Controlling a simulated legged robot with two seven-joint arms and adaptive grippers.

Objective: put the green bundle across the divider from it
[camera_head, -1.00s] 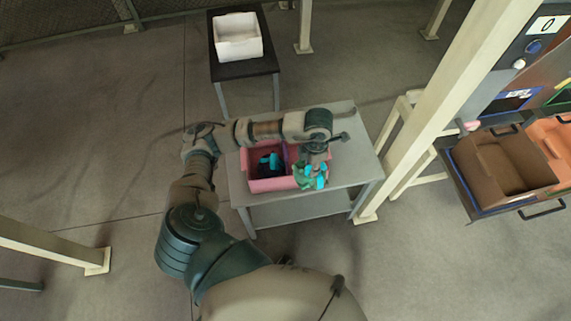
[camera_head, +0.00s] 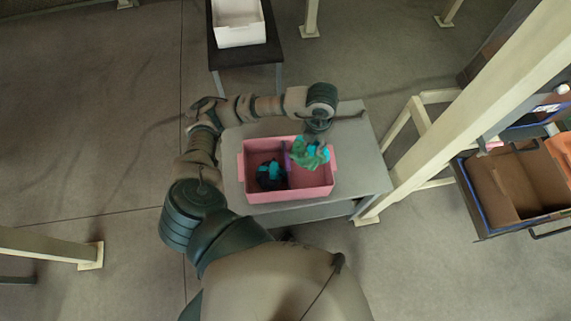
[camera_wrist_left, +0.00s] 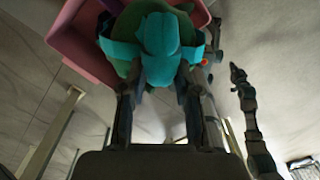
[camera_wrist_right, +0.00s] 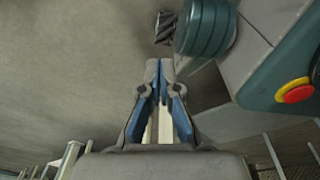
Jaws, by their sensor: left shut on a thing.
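The green bundle (camera_head: 306,156), with teal straps, is in my left gripper (camera_head: 314,139). In the head view it overlaps the right compartment of the pink crate (camera_head: 262,196), close to the divider (camera_head: 287,172). Its exact height over the crate floor is unclear. In the left wrist view the bundle (camera_wrist_left: 158,45) fills the space between the finger ends, with the pink crate (camera_wrist_left: 82,45) behind it. A dark bundle (camera_head: 268,177) with teal parts lies in the left compartment. My right gripper (camera_wrist_right: 160,70) shows only in its wrist view, fingertips together and empty.
The crate stands on a grey table (camera_head: 362,165). A white bin (camera_head: 240,33) sits on a dark stand behind. A cream post (camera_head: 450,110) rises to the right, with a brown bin (camera_head: 515,185) beyond it. The table's right part is clear.

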